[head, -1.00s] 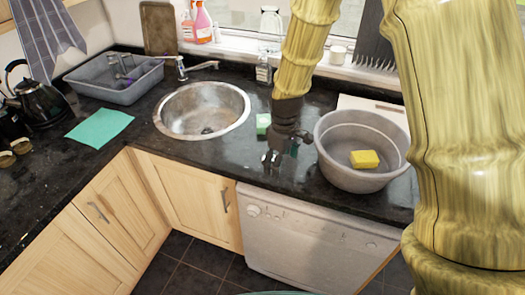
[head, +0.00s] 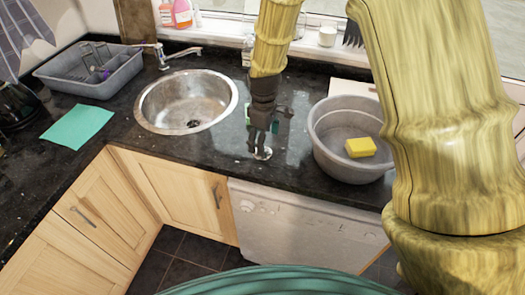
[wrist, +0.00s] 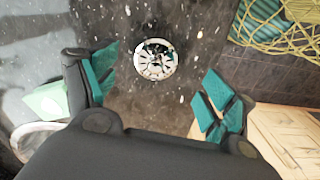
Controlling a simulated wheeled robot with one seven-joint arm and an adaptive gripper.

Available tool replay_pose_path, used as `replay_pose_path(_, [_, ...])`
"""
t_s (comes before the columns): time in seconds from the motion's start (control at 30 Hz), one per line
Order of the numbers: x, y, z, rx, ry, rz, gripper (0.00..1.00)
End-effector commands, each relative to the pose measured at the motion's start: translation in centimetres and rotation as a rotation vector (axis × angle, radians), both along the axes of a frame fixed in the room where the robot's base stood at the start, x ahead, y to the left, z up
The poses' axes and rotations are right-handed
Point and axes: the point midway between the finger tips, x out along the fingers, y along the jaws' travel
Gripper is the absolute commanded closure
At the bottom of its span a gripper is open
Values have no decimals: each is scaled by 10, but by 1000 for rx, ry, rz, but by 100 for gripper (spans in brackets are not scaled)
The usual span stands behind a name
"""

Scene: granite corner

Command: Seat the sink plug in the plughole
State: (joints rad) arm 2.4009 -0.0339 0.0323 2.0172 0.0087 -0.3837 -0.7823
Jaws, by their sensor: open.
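The sink plug (head: 262,153) is a small shiny metal disc lying flat on the dark speckled worktop, between the sink and the grey tub. In the wrist view the plug (wrist: 155,60) shows whole, just beyond the space between my fingertips. My gripper (head: 260,143) points down above it, open, with teal finger pads; in the wrist view the gripper (wrist: 158,88) has nothing between its fingers. The round metal sink (head: 217,112) is to the left, with the dark plughole (head: 193,124) in its bottom.
A grey tub (head: 320,155) holding a yellow sponge (head: 360,147) stands close on the right. A pale green block (wrist: 47,97) lies near my gripper. The tap (head: 180,52) stands behind the sink. A teal cloth (head: 78,125) and grey dish rack (head: 90,75) are farther left.

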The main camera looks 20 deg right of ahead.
Motion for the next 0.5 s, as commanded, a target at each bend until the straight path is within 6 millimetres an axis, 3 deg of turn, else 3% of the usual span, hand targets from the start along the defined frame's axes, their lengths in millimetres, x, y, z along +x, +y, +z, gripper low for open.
replay_pose_path(0.5, [10, 1, -32, -1, 2, -3, 16])
